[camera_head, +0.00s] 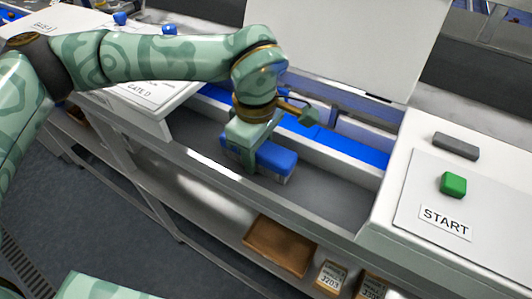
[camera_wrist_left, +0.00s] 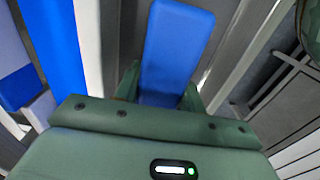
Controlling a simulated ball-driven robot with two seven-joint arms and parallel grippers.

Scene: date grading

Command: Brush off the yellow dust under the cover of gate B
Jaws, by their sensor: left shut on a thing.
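My left gripper (camera_head: 247,152) is shut on a blue block-shaped brush (camera_head: 276,160) with a pale grey fringe along its lower edge. The brush is over the open channel (camera_head: 325,197) at the front of the machine; I cannot tell whether it touches the floor. In the left wrist view the blue brush body (camera_wrist_left: 178,45) sticks out between the fingers. A large white cover (camera_head: 352,42) stands raised behind the channel; no gate letter shows on it. I see no yellow dust. My right gripper is out of view.
A closed cover labelled GATE D (camera_head: 143,90) lies left of the channel. At the right is a panel with a green START button (camera_head: 453,184) and a dark grey block (camera_head: 456,146). A blue belt (camera_head: 340,144) runs behind the channel. A brown tray (camera_head: 280,246) sits on the shelf below.

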